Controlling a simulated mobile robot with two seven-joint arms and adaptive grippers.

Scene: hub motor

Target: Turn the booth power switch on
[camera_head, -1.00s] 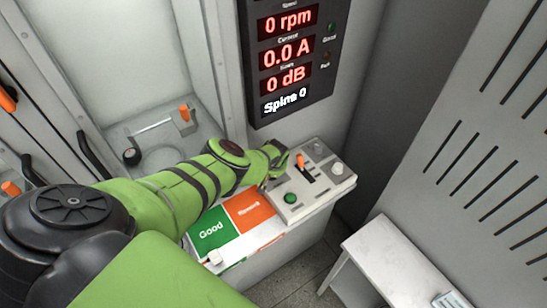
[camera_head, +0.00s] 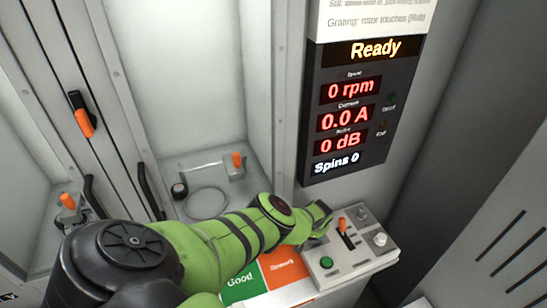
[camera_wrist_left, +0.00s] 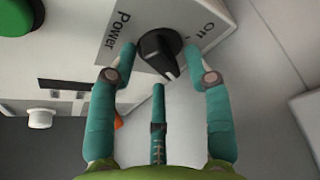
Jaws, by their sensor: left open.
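The power switch (camera_wrist_left: 158,52) is a black rotary knob on a pale panel face, labelled "Power" on one side with a short word starting with "O" on the other. Its pointer tip aims down and slightly right in the left wrist view. My left gripper (camera_wrist_left: 163,66) is open, with one teal finger on each side of the knob; I cannot tell whether they touch it. In the head view my left gripper (camera_head: 322,218) is at the back left of the control box (camera_head: 350,262), and the switch is hidden there.
The box carries an orange-tipped lever (camera_head: 342,226), a green button (camera_head: 326,262) and grey knobs. The display (camera_head: 350,115) above reads Ready, 0 rpm, 0.0 A, 0 dB, Spins 0. Green "Good" (camera_head: 243,285) and orange (camera_head: 285,268) panels lie left of the box. The booth (camera_head: 190,90) stands behind.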

